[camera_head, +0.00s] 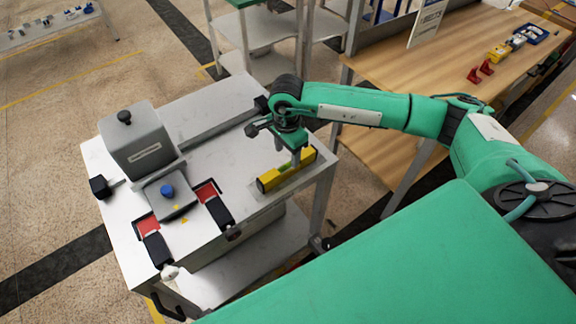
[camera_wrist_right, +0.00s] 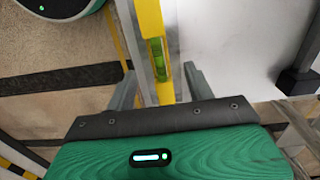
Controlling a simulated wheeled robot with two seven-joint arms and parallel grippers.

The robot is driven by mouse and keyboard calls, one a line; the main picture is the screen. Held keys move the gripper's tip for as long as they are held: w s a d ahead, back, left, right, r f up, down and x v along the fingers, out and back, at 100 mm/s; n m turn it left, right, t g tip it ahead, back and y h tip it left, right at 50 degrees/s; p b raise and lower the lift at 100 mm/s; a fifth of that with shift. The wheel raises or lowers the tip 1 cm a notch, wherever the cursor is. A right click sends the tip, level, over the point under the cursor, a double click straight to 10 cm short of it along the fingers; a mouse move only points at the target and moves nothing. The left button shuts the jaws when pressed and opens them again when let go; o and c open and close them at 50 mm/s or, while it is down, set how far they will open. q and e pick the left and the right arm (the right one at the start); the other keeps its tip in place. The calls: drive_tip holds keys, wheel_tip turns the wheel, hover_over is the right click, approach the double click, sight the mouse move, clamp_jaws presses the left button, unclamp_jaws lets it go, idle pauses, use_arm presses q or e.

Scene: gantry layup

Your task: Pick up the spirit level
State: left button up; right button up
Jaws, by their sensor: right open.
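The yellow spirit level (camera_head: 284,173) lies near the right edge of the grey metal cart top. It also shows in the right wrist view (camera_wrist_right: 150,30), with its green vial between my fingers. My right gripper (camera_head: 288,153) is over the middle of the level, pointing down. In the right wrist view my right gripper (camera_wrist_right: 162,85) is open, with one finger on each side of the level and gaps beside it. Part of the level is hidden behind the fingers in the head view. My left gripper is not in view.
The cart top (camera_head: 215,150) also carries a grey box device (camera_head: 135,143), a plate with a blue knob (camera_head: 168,196) and two red-and-black clamps (camera_head: 212,203). A wooden bench (camera_head: 420,75) with red and yellow parts stands at the upper right. The cart's middle is clear.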

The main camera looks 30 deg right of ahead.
sight(288, 164)
drive_tip(key=shift+f, duration=0.7)
wheel_tip(288, 164, down, 4)
drive_tip(key=shift+s+d+f+p, duration=0.1)
drive_tip(key=shift+p, duration=1)
drive_tip(key=shift+f, duration=0.6)
clamp_jaws()
drive_tip(key=shift+r, duration=0.15)
